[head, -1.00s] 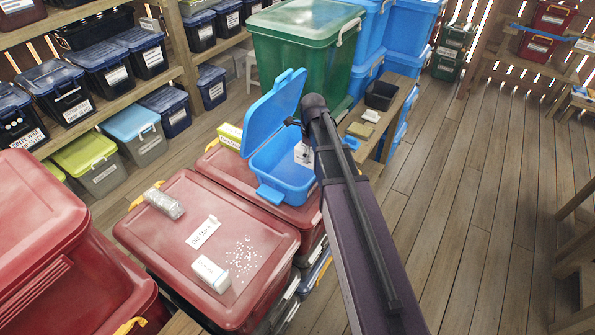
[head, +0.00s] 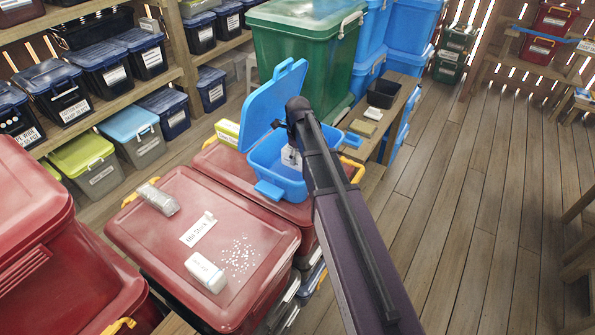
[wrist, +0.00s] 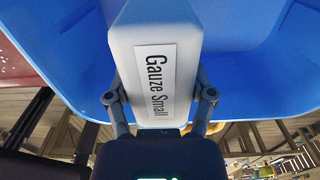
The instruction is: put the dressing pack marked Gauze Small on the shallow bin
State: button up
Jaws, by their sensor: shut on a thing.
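The white dressing pack (wrist: 152,35) reads "Gauze Small" in the wrist view. My gripper (wrist: 160,100) is shut on it, one finger on each side. In the head view the pack (head: 291,157) shows in front of the inside of an open blue bin (head: 271,190). The wrist view shows the blue bin (wrist: 262,75) around and behind the pack. I cannot tell whether the pack touches the bin. The bin's blue lid (head: 272,105) stands raised at the back left. My arm hides the bin's right side and most of my gripper in the head view.
The blue bin stands on a red lidded crate (head: 222,165). A nearer red crate (head: 165,235) carries a white pack (head: 205,272), a greyish pack (head: 158,200), an "Old Stock" label (head: 198,229) and white specks. A dark tray (head: 383,93) sits on a bench. Open floor lies right.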

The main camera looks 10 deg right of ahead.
aim_at(297, 168)
jog(key=shift+f, duration=0.25)
notch_tip(297, 168, down, 4)
jog(key=b, duration=0.4)
jog(key=shift+f, duration=0.15)
jog(key=shift+w+a+f+b, duration=0.15)
jog(key=shift+f+b, duration=0.05)
jog(key=shift+b, duration=0.2)
jog(key=shift+f+b, duration=0.6)
jog(key=shift+b, duration=0.05)
jog(key=o, duration=1.1)
jog(key=shift+r, duration=0.2)
notch_tip(297, 168, up, 13)
jog(key=p, duration=1.3)
